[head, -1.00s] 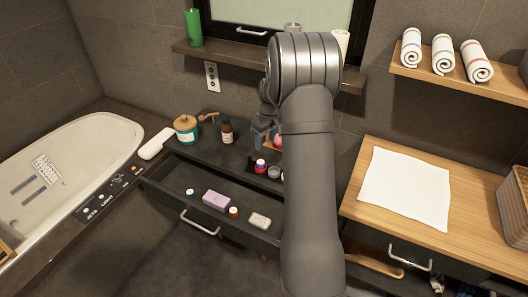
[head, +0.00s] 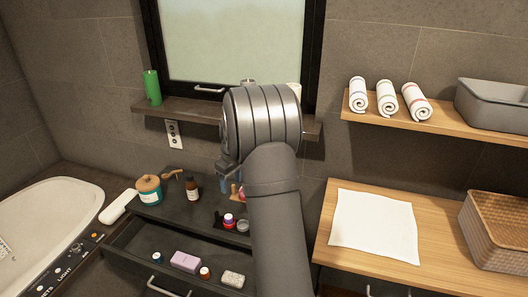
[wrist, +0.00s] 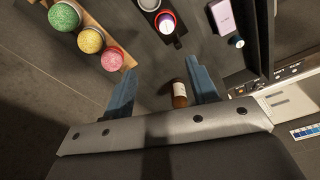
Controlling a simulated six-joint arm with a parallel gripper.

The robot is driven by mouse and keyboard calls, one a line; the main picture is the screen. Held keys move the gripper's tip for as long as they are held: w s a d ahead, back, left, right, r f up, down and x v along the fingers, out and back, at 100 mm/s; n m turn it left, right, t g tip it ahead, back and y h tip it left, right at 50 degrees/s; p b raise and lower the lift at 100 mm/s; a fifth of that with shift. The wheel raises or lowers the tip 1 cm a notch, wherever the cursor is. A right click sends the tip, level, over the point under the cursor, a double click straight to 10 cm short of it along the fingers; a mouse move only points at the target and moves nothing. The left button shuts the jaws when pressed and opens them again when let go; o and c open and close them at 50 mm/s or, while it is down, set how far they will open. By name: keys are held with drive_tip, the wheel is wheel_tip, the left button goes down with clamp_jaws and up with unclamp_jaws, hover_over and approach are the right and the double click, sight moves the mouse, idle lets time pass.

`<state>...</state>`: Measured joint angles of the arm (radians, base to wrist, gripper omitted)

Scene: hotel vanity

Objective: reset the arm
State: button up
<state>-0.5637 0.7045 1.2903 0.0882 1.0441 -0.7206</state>
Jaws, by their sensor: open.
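My gripper (wrist: 163,92) shows in the wrist view with its two blue fingers spread apart. Nothing is held between them. A brown bottle (wrist: 179,92) with a pale label shows beyond the fingers, close to the right one, and appears apart from them. In the head view my arm rises in front of the vanity and hides most of the gripper. Only a bit of blue finger shows left of the arm, above the dark counter (head: 165,210). The brown bottle (head: 192,189) stands on that counter.
An open drawer (head: 140,243) holds a purple soap box (head: 185,262) and small items. A teal jar (head: 149,190) stands at the counter's left. A wooden rack (wrist: 115,65) holds colored balls. A white towel (head: 375,225) and a basket (head: 495,232) are on the right. A window shelf (head: 190,117) lies behind my arm.

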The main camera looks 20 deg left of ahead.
sight(231, 215)
drive_tip(key=f, duration=0.5)
drive_tip(key=a+f, duration=0.1)
drive_tip(key=f, duration=0.9)
drive_tip(key=shift+w+a, duration=0.3)
drive_tip(key=shift+a, duration=0.05)
drive_tip(key=shift+s+f, duration=0.1)
drive_tip(key=shift+f, duration=0.2)
drive_tip(key=shift+a+f, duration=0.1)
drive_tip(key=shift+f, duration=0.5)
drive_tip(key=shift+o, duration=0.3)
drive_tip(key=shift+r, duration=0.1)
